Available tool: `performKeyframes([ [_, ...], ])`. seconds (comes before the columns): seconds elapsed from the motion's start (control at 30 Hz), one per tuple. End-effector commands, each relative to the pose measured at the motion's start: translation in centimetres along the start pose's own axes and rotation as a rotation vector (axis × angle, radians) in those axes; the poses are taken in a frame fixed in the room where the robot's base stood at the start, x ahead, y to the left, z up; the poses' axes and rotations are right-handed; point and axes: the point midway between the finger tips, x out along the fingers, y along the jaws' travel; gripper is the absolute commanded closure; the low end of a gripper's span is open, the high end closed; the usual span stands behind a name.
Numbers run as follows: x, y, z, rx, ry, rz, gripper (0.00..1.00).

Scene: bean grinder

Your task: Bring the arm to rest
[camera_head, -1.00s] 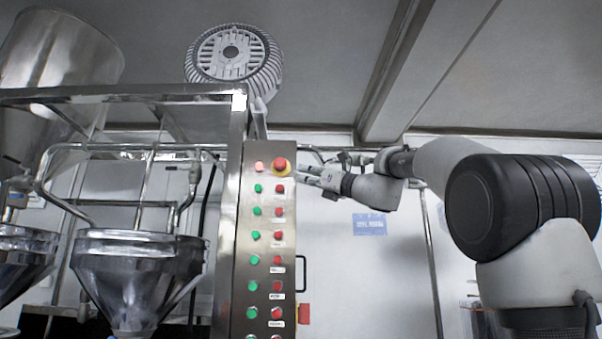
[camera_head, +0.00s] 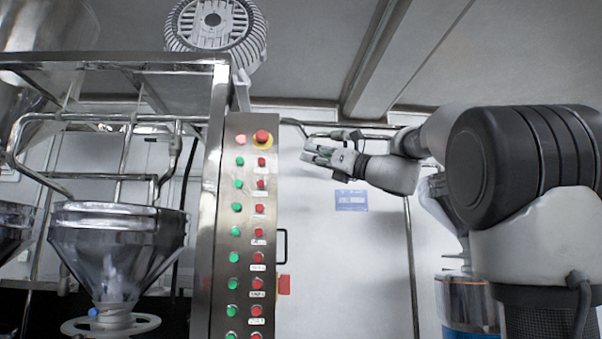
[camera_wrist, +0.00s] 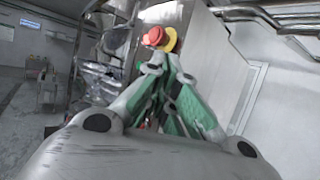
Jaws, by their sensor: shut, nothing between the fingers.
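My gripper (camera_head: 312,153) is at the middle right in the head view, to the right of the upper part of the control panel. It points left, toward the panel, with a visible gap between them. In the wrist view my gripper (camera_wrist: 168,80) has its green-padded fingers drawn together with nothing held. The red emergency button with its yellow ring (camera_wrist: 158,38) shows just beyond the fingertips there. The same red emergency button (camera_head: 262,137) sits at the top of the panel in the head view.
The steel control panel (camera_head: 211,230) carries green and red buttons in two columns. A steel hopper (camera_head: 118,250) stands to its left under a tube frame. A motor housing (camera_head: 215,25) hangs above. A white wall with a blue sign (camera_head: 351,200) is behind my arm.

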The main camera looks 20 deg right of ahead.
Motion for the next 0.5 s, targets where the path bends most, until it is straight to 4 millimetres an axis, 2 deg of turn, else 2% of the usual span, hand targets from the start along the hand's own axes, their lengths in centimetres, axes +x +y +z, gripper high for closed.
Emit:
performKeyframes([
  [0.23, 0.0, 0.0, 0.0, -0.006, 0.0, 0.0, 1.0],
  [0.37, 0.0, -0.1, -0.1, -0.129, 0.005, -0.004, 1.0],
  [0.43, -0.6, -0.9, -2.0, -0.302, 0.073, -0.014, 1.0],
  [0.47, -1.3, -1.7, -3.9, -0.39, 0.13, -0.018, 1.0],
  [0.5, -2.5, -2.6, -6.6, -0.488, 0.211, -0.017, 1.0],
])
